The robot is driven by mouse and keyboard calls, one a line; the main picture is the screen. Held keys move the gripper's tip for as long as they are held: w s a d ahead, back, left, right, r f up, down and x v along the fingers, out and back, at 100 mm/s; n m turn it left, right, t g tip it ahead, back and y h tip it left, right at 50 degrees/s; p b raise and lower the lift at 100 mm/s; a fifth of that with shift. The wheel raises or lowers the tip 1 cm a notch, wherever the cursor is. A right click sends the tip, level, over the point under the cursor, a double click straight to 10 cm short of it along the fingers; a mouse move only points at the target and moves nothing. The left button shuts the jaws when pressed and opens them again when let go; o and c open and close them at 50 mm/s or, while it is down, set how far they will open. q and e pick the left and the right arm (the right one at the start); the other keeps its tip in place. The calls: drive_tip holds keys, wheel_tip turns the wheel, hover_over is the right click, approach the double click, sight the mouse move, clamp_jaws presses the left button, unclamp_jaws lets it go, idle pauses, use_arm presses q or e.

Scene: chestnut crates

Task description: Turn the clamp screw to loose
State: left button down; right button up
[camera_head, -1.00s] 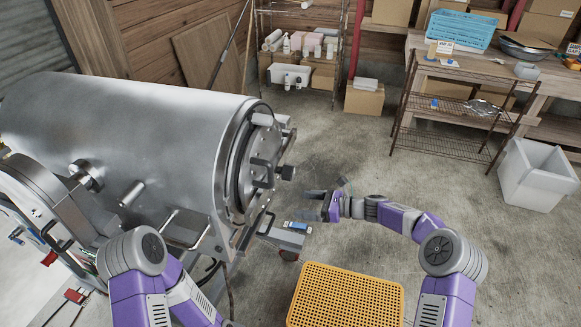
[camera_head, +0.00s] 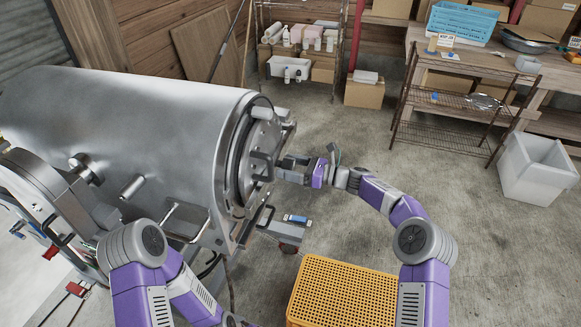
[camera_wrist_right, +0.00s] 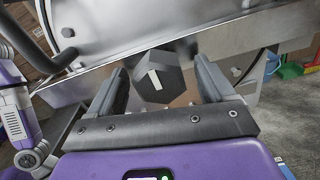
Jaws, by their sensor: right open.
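The clamp screw's knob (camera_wrist_right: 160,82) is dark and faceted with a white line mark on its face, seen in the right wrist view. It sits at the door end of the large steel drum (camera_head: 130,125). My right gripper (camera_head: 284,167) is at the drum's end; in the wrist view its two fingers stand open on either side of the knob, with a visible gap on both sides. In the head view the gripper hides most of the knob. My left arm shows at the lower left, but its gripper is out of view.
A yellow perforated crate (camera_head: 345,292) stands below my right arm. A small grey ledge with a blue item (camera_head: 296,219) juts out under the drum's end. A wire shelf (camera_head: 450,105) and a white bin (camera_head: 540,170) stand at the right. The floor between is clear.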

drive_tip(key=c, duration=1)
